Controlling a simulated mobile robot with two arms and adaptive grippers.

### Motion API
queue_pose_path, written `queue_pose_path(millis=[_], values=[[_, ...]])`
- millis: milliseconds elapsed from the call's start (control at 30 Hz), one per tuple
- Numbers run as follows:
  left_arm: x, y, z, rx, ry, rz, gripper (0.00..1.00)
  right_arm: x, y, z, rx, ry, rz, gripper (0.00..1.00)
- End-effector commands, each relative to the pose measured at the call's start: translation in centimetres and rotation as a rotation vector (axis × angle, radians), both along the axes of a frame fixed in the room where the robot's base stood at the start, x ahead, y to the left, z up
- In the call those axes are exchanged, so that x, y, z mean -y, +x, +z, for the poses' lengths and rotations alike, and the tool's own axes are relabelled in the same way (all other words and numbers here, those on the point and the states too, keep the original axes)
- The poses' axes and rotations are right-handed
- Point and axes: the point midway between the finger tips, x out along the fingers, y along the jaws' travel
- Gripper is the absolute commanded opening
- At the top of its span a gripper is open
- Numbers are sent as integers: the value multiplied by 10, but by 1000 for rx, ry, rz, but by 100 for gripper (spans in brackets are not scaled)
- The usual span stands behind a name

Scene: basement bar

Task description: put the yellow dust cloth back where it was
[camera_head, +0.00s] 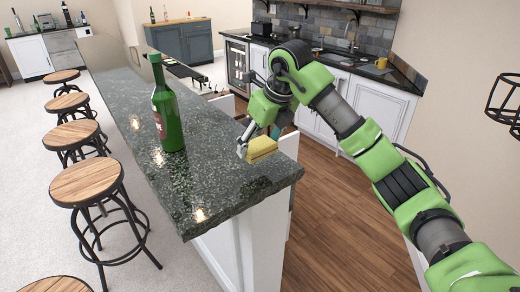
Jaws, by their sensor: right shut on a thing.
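The yellow dust cloth (263,147) is a small, folded-looking yellow piece near the right edge of the dark green stone bar top (225,185). My right gripper (246,149) reaches in from the right and is shut on the cloth at its left end. The cloth is at or just above the counter surface; I cannot tell whether it touches. My left gripper is not in view.
A green bottle (167,108) stands upright on the bar top, left of my right gripper. Several round wooden stools (86,183) line the bar's left side. A back counter (372,72) holds a small yellow object (381,63). Wooden floor is clear right of the bar.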

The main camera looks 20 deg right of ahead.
Motion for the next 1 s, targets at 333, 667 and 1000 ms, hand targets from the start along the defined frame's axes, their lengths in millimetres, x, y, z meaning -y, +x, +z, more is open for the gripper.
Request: queue_pose_path(millis=[333,667,1000], values=[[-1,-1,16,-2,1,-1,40,9,22,-29,-2,0,0,48],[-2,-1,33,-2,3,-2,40,8,22,-58,3,0,2,48],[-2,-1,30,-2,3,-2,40,8,22,-60,3,0,2,78]])
